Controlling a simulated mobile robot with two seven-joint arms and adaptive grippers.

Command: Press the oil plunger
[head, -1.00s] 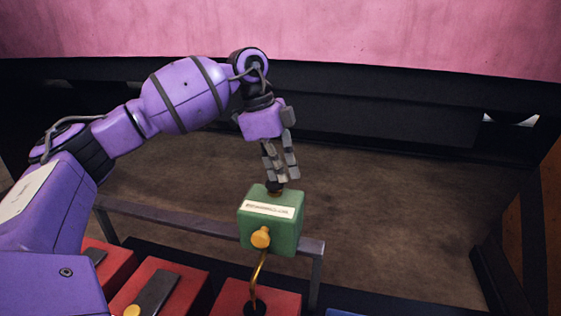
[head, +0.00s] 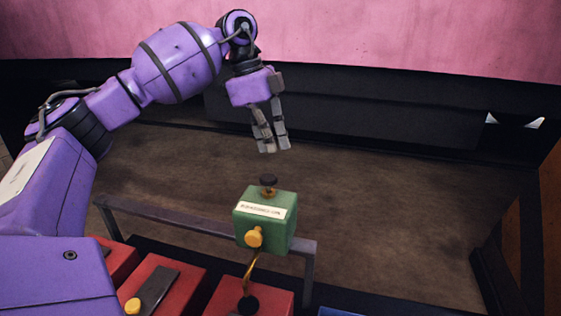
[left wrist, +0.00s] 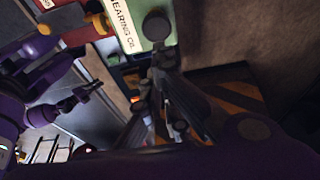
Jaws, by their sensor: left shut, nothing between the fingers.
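The green oil box (head: 265,222) with a white label stands above the rail in the head view. The oil plunger (head: 268,180) is a dark round knob on a short stem on its top, standing up. In the left wrist view the plunger (left wrist: 156,25) shows beside the label. My left gripper (head: 275,148) is shut and empty, fingers pointing down, above the plunger with a clear gap. Its fingers also show in the left wrist view (left wrist: 163,62). What looks like my right gripper (left wrist: 82,96) is small and dark there; its jaws are unclear.
A yellow knob (head: 254,237) and a brass pipe (head: 250,270) are on the box's front. A grey rail (head: 170,222) runs behind red blocks (head: 178,291). The brown floor behind is open.

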